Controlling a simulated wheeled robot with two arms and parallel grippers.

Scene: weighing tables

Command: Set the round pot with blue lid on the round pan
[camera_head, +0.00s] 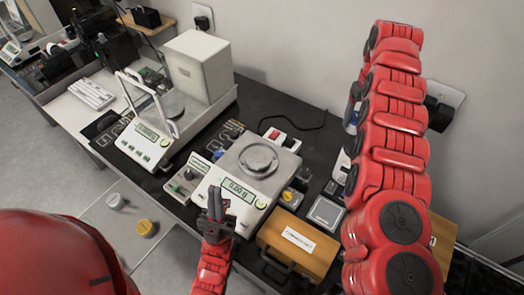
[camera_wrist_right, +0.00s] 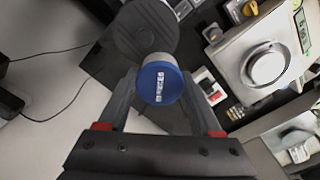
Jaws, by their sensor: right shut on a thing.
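The round pot with the blue lid (camera_wrist_right: 160,84) is between the fingers of my right gripper (camera_wrist_right: 160,100) in the right wrist view. That gripper is shut on it, and the lid faces the camera. In the head view the red right arm hides most of this gripper. The round pan (camera_head: 258,159) is a bare metal disc on the white scale with a lit display, in the middle of the dark table. It also shows in the right wrist view (camera_wrist_right: 267,67), right of the pot and apart from it. My left gripper (camera_head: 217,196) is in front of the scale's display; its opening is unclear.
A balance with a glass shield (camera_head: 150,110) stands left of the scale. An orange-brown box (camera_head: 298,246) sits at the front right. A wall runs behind the table.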

